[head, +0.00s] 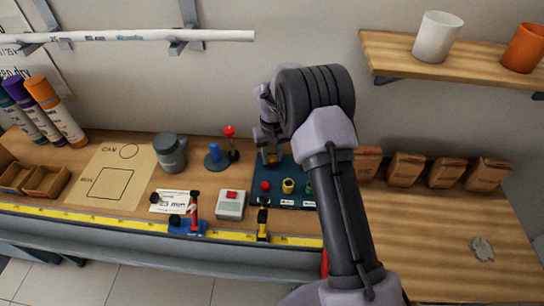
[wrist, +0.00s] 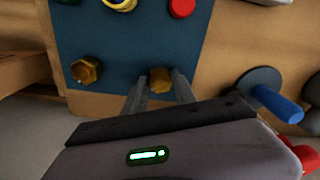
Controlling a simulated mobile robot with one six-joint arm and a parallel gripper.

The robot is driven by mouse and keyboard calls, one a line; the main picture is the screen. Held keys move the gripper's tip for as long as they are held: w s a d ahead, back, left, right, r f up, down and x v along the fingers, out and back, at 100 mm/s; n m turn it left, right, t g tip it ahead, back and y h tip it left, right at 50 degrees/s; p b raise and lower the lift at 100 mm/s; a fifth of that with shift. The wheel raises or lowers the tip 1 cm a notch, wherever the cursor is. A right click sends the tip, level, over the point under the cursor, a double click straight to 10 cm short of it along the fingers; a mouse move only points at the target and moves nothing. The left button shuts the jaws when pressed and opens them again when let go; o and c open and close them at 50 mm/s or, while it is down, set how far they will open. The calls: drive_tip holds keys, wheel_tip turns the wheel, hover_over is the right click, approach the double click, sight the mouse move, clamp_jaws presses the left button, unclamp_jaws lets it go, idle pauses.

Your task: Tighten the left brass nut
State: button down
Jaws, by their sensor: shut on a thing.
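The left brass nut (wrist: 160,80) sits on the blue board (wrist: 140,45); it also shows in the head view (head: 272,159) at the board's back left. My gripper (wrist: 159,85) reaches down over the board's back edge, its two fingers shut on this nut, one on each side. A second brass nut (wrist: 86,70) stands on the same board, left of the first in the wrist view; my arm hides it in the head view.
On the board's front are a red knob (head: 265,187), a yellow ring-shaped part (head: 288,186) and a green part (head: 308,188). A blue peg on a round base (head: 215,154) and a red-topped lever (head: 231,143) stand left. Brown packages (head: 405,169) stand right.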

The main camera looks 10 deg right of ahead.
drive_tip(key=m+b, duration=0.1)
drive_tip(key=m, duration=0.6)
drive_tip(key=shift+b, duration=0.35)
drive_tip(key=m+b, duration=0.1)
drive_tip(key=m, duration=0.3)
drive_tip(key=m+b, duration=0.1)
drive_tip(key=m, duration=0.2)
drive_tip(key=shift+m, duration=0.3)
drive_tip(key=m+b, duration=0.1)
drive_tip(key=m, duration=0.2)
drive_tip(key=shift+m, duration=0.3)
drive_tip(key=m+b, duration=0.1)
drive_tip(key=m, duration=0.2)
drive_tip(key=shift+m, duration=0.3)
drive_tip(key=m+b, duration=0.2)
drive_tip(key=m, duration=0.4)
drive_tip(key=shift+m, duration=0.3)
drive_tip(key=c, duration=1)
unclamp_jaws()
